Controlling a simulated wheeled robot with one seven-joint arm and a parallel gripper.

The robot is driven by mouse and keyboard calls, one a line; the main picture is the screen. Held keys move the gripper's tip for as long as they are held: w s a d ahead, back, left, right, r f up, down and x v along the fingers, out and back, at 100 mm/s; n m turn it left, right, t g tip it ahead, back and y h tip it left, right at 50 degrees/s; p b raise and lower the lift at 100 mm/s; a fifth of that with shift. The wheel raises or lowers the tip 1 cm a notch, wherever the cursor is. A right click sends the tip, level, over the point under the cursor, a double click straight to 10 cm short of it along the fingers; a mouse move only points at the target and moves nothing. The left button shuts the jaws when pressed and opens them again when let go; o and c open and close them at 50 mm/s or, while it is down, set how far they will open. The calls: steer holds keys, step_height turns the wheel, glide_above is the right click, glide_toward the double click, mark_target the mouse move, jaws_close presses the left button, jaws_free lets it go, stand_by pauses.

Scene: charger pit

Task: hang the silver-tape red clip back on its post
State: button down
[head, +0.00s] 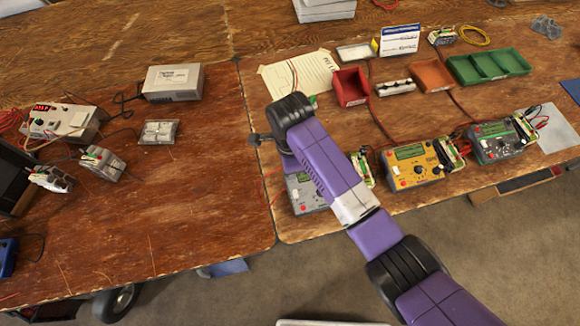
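The silver-tape red clip and its post cannot be picked out in the head view; the clips and leads are too small, and my arm covers part of the bench. A grey charger (303,194) sits partly under my arm. A yellow charger (412,165) and a dark charger (496,141) stand to its right, with thin red and black leads at their right sides. My forearm reaches from the lower right to above the grey charger. My gripper is mostly hidden beneath the wrist, with only a dark part showing at its left, so its fingers and any hold cannot be seen.
Behind the chargers are a red bin (350,88), an orange bin (433,75), a green divided tray (488,67) and a paper sheet (284,78). A power supply (58,122) and a grey box (172,82) stand on the left table, whose front middle is clear.

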stand_by(0.3)
steer(key=c, duration=1.3)
jaws_free()
steer(key=shift+c, duration=0.2)
steer(key=shift+o, duration=1.1)
step_height(320, 180, up, 3)
steer(key=p, duration=0.2)
steer(key=shift+f+p, duration=0.15)
steer(key=shift+p, duration=0.25)
steer(key=shift+r+p, duration=0.45)
steer(key=shift+r, duration=1.95)
